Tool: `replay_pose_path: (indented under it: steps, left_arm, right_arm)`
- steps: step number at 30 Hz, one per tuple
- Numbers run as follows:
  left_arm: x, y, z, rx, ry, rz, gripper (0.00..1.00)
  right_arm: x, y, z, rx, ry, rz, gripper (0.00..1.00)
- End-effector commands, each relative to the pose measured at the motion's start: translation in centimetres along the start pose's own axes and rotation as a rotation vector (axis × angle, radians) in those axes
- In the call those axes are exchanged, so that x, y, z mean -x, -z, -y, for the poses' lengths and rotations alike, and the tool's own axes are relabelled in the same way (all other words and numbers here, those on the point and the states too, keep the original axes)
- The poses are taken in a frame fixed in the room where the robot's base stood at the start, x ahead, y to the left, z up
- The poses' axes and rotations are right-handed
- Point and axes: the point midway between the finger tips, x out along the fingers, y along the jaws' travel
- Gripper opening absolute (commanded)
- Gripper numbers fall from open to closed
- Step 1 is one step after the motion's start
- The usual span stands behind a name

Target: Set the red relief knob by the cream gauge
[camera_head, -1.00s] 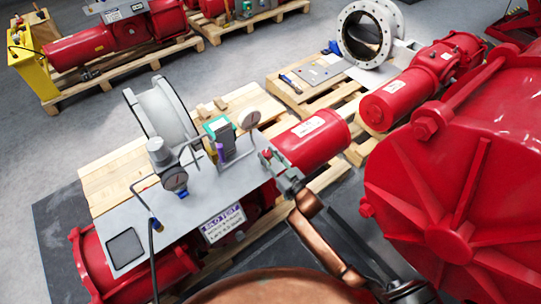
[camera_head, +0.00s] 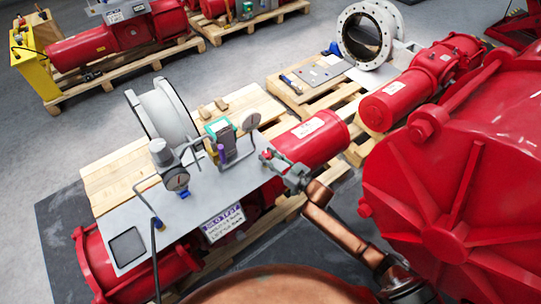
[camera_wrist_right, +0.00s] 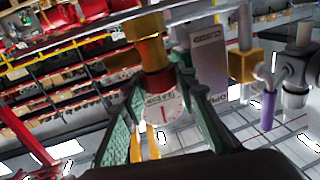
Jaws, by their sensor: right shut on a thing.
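In the right wrist view a red knob (camera_wrist_right: 154,83) sits under a brass fitting (camera_wrist_right: 148,50), between the fingers of my right gripper (camera_wrist_right: 155,112). The gripper is shut on the knob. A cream dial (camera_wrist_right: 167,110) shows just beyond, partly hidden by the fingers. In the head view my right gripper (camera_head: 268,160) is at the right end of the grey plate, and the knob cannot be made out there. A dark-rimmed gauge (camera_head: 176,180) stands further left. My left gripper is not in view.
The grey plate (camera_head: 165,215) carries a green-framed box (camera_head: 216,128), a purple part (camera_head: 221,154) and bent tubes. A red cylinder (camera_head: 312,138) lies close behind my right gripper. A large red housing (camera_head: 450,190) fills the right side.

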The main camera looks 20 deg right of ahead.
Motion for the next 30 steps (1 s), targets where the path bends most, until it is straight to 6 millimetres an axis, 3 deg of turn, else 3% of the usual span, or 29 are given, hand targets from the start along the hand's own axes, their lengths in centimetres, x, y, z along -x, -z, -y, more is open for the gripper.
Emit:
replay_pose_path:
  steps: [7,8,15,25,30]
  left_arm:
    - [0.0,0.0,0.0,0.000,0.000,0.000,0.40]
    - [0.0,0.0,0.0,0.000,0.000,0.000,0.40]
    - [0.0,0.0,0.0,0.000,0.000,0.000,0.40]
    - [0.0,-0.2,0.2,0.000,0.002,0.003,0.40]
    - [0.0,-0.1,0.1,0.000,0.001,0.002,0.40]
  right_arm:
    - [0.1,0.0,-0.3,-0.001,-0.005,0.000,0.03]
    - [0.1,0.0,-0.3,-0.001,-0.005,0.000,0.29]
    - [0.0,0.0,-0.2,-0.001,-0.004,0.000,0.45]
    - [0.3,0.0,-0.1,-0.001,-0.003,0.001,0.46]
    - [2.4,-0.1,-0.1,0.000,-0.002,0.003,0.46]
